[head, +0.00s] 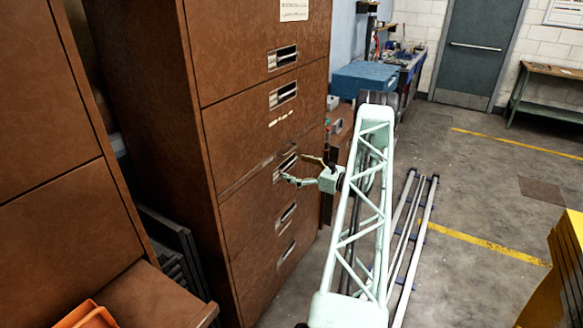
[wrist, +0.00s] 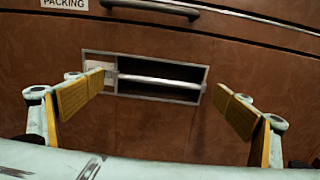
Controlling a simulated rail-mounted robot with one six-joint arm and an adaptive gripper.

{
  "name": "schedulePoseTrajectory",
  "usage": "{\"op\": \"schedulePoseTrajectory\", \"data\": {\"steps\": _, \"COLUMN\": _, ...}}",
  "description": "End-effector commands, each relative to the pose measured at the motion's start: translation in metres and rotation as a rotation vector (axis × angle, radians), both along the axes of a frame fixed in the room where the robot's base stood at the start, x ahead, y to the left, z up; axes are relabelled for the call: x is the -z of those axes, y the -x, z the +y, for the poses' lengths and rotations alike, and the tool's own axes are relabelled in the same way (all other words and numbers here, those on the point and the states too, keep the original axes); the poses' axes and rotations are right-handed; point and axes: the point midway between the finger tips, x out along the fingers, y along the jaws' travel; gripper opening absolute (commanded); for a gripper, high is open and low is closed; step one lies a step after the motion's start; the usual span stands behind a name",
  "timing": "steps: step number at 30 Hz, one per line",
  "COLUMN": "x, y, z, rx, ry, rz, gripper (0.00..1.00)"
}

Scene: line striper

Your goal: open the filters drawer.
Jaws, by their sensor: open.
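A tall brown drawer cabinet (head: 240,130) stands left of centre in the head view, its several drawers apparently shut. My gripper (head: 293,168) is at the recessed handle of a middle drawer. In the wrist view, my gripper (wrist: 161,87) is open, with one yellow finger pad on each side of the handle recess. A pale horizontal bar (wrist: 160,80) crosses the dark recess between the pads, not clasped. A small plate at the recess's left end is partly behind the left pad; no filters label is readable.
Another brown cabinet (head: 45,120) stands at the left, with an orange bin (head: 85,316) low in front. Pale rails (head: 412,235) run along the floor right of my arm. A yellow object (head: 565,265) is at the right edge. The concrete floor between is mostly clear.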

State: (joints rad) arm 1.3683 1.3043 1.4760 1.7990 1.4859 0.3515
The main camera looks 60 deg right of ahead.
Motion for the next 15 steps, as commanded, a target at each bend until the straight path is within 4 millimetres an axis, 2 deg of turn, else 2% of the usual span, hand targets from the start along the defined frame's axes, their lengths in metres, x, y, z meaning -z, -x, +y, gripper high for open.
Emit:
{"op": "schedulePoseTrajectory", "data": {"steps": 6, "x": 0.0004, "y": -0.0102, "z": -0.0005, "rx": 0.001, "ry": 0.0, "rz": 0.0, "gripper": 0.96}}
{"op": "schedulePoseTrajectory", "data": {"steps": 15, "x": 0.0004, "y": -0.0116, "z": -0.0006, "rx": 0.001, "ry": 0.0, "rz": 0.0, "gripper": 0.96}}
